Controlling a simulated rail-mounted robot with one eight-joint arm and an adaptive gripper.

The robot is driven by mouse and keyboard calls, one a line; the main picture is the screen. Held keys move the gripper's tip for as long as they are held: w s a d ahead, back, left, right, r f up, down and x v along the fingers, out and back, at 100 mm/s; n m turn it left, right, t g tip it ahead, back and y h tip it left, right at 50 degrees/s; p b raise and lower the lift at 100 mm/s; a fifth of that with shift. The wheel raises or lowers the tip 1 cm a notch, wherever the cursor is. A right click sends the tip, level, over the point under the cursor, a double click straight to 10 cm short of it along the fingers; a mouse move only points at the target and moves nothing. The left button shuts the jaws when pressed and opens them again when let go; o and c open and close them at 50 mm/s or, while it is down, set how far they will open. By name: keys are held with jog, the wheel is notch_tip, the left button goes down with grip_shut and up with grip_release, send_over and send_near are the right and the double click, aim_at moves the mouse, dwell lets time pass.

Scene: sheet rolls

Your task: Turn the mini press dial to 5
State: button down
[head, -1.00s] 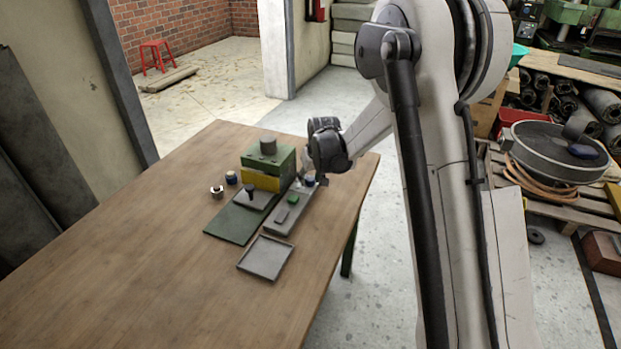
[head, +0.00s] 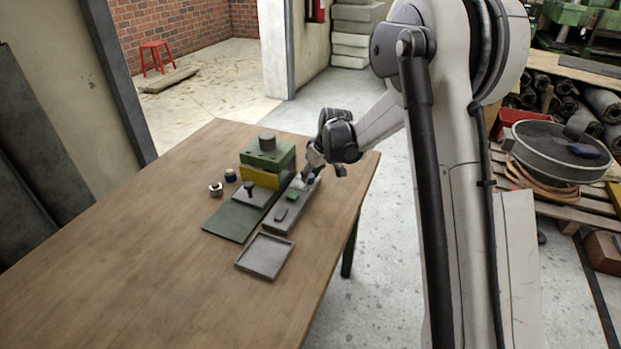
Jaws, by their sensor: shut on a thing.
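The mini press (head: 262,178) stands at the back of the wooden table, with a green top and a yellow block. A narrow grey control panel (head: 279,222) lies along its right side, with a green button (head: 292,196) and a dark grey switch (head: 281,214). The dial is at the panel's far end, largely hidden by my gripper (head: 309,178). My gripper reaches down over that end and is shut on the dial. The dial's marks and its setting are too small to read.
A shallow grey tray (head: 264,256) lies in front of the panel. A dark blue small jar (head: 230,175) and a metal nut-like piece (head: 216,189) stand left of the press. The table's front and left (head: 130,260) are clear; its right edge is close to the panel.

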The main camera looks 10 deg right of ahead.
jog(key=shift+n+g+y+b, duration=0.6)
jog(key=shift+n+y+b, duration=0.1)
jog(key=shift+n, duration=1.5)
jog(key=c, duration=1.4)
grip_release()
jog(key=v, duration=1.2)
jog(key=shift+w, duration=0.1)
